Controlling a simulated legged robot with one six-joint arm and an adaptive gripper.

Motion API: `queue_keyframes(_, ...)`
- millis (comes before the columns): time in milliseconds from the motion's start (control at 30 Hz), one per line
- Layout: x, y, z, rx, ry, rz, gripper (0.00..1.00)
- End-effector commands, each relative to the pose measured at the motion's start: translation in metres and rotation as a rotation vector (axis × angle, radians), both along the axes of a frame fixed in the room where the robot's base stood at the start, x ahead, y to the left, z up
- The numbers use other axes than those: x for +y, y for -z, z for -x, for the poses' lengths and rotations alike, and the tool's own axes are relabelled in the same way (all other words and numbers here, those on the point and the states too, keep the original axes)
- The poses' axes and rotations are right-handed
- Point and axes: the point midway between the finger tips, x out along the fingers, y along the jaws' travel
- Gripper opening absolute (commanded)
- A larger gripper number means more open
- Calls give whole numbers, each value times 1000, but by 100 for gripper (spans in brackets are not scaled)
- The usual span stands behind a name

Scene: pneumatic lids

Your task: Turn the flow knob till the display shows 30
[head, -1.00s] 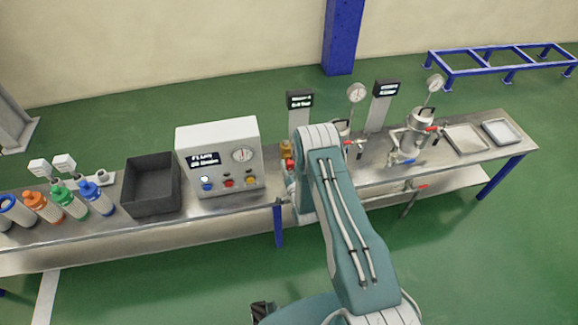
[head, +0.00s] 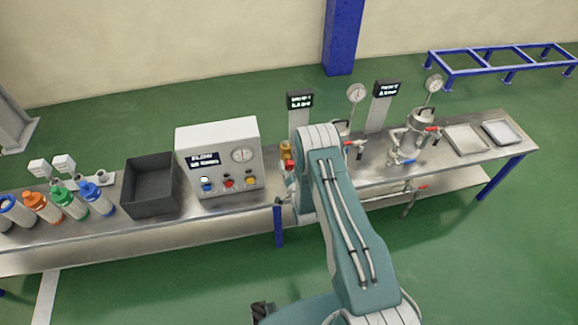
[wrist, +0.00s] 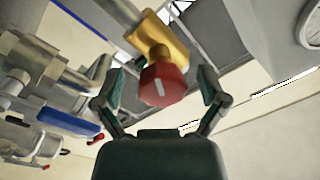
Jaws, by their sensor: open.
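The flow knob appears to be the red faceted knob (wrist: 163,86) with a white mark, on a brass valve body (wrist: 166,38) in the wrist view. My gripper (wrist: 160,88) is open, with one finger on each side of the knob and visible gaps between fingers and knob. In the head view the brass valve (head: 286,149) shows just left of my arm, which hides much of that spot. A dark display (head: 300,101) stands on a post behind it, and a second display (head: 384,88) stands further right. Their small text is too blurred to read.
A white control box (head: 220,135) with a screen, gauge and coloured buttons stands left of the valve. A black bin (head: 152,185) and several coloured cylinders are further left. A metal vessel (head: 422,120) with gauge and two trays (head: 466,139) are at right.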

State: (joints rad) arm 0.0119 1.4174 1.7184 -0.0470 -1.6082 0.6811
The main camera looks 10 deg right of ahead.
Motion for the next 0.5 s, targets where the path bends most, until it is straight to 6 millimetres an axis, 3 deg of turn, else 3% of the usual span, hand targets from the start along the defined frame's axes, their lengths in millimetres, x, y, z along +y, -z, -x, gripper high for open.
queue_keyframes(267,0,1,8,2,0,0,92)
queue_keyframes(500,-2,4,53,5,0,0,92)
